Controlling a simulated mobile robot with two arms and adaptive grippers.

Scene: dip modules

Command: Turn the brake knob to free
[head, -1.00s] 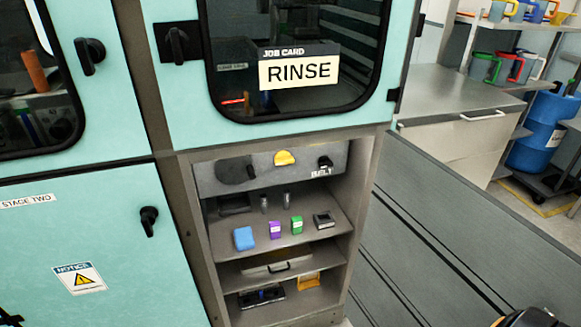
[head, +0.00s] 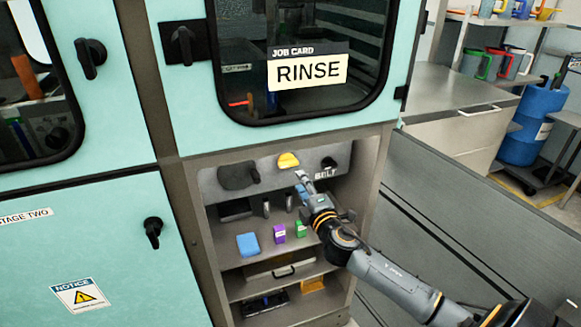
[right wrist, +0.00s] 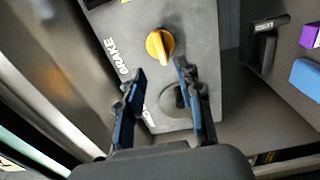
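The brake knob is a round yellow-orange knob with a raised bar (right wrist: 159,45), on a grey panel beside the word BRAKE in the right wrist view. In the head view a yellow knob (head: 288,160) shows at the top of the cabinet recess. My right gripper (right wrist: 160,70) is open, its two blue-padded fingers apart and empty, with their tips just short of the knob. In the head view my right gripper (head: 304,182) reaches into the recess just below the yellow knob. My left gripper is out of view.
A black knob (head: 329,164) labelled BELT sits right of the yellow knob, and a dark round part (head: 238,176) sits left. Blue (head: 248,245), purple (head: 279,233) and green (head: 300,229) modules stand on the shelf below. The recess side walls are close.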

